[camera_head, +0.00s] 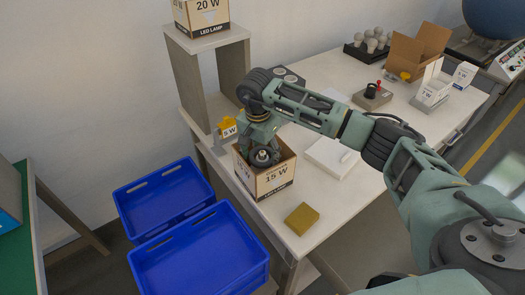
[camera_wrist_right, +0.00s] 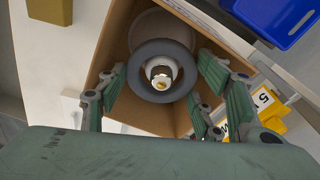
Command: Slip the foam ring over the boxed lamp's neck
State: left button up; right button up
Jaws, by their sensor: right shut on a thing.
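The boxed lamp stands cap up in an open cardboard box marked 15 W (camera_head: 275,182); its pale globe (camera_wrist_right: 152,28) shows inside the box in the right wrist view. The dark grey foam ring (camera_wrist_right: 137,76) is held by my right gripper (camera_wrist_right: 163,72), whose fingers lie on both sides of it. The lamp's metal cap (camera_wrist_right: 160,70) shows through the ring's hole. In the head view my right gripper (camera_head: 262,150) is over the box opening. How far down the neck the ring sits is hard to tell. My left gripper is out of view.
Two blue crates (camera_head: 196,262) stand left of the table. A mustard block (camera_head: 301,219) lies in front of the box, and a yellow 5 W tag (camera_head: 228,128) stands behind it. A wooden stand (camera_head: 205,85) bears a 20 W box (camera_head: 201,14).

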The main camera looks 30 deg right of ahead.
jog(key=shift+f+b, duration=1.2)
jog(key=shift+f, duration=0.4)
jog(key=o, duration=0.8)
jog(key=shift+r, duration=0.15)
jog(key=shift+c, duration=0.2)
jog(key=shift+r, duration=0.1)
notch_tip(320, 180, up, 12)
jog(key=a, duration=0.1)
jog(key=shift+s, duration=0.3)
jog(key=shift+a, duration=0.1)
